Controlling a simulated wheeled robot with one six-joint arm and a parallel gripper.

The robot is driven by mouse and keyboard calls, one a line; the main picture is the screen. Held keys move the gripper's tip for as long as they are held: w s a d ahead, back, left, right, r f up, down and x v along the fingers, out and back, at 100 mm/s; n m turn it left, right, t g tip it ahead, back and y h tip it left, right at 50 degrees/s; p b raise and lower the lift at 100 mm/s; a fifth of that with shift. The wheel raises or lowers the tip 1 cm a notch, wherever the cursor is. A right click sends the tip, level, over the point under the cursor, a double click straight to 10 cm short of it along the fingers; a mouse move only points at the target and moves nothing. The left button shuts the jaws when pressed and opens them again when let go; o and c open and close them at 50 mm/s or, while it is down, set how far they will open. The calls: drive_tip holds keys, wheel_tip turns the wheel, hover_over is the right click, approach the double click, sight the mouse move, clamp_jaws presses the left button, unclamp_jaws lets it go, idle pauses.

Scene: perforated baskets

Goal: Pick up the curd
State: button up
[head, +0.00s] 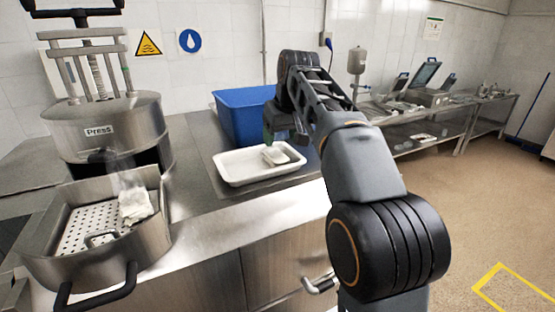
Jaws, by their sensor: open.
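A white, lumpy mass that looks like the curd (135,206) lies at the right side of a perforated metal basket (85,228), inside a steel tub at the lower left. Faint steam seems to rise above it. My gripper (269,138) is far from it, to the right, above a white tray (230,178) on the counter. It is open, small in view and partly hidden by my arm. A small pale piece (275,156) lies in the tray just below my gripper; I cannot tell what it is.
A steel press (105,120) stands behind the tub. A blue bin (235,115) stands behind the tray. The tub has a dark front handle (98,290). The counter between tub and tray is clear. Steel tables with equipment (425,130) stand at the right.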

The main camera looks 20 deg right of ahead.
sight(277, 154)
drive_tip(key=shift+p+x, duration=0.45)
drive_tip(key=shift+x, duration=2.7)
drive_tip(key=shift+s, duration=0.1)
drive_tip(key=c, duration=0.6)
drive_tip(key=shift+r, duration=0.15)
drive_tip(key=shift+c, duration=0.2)
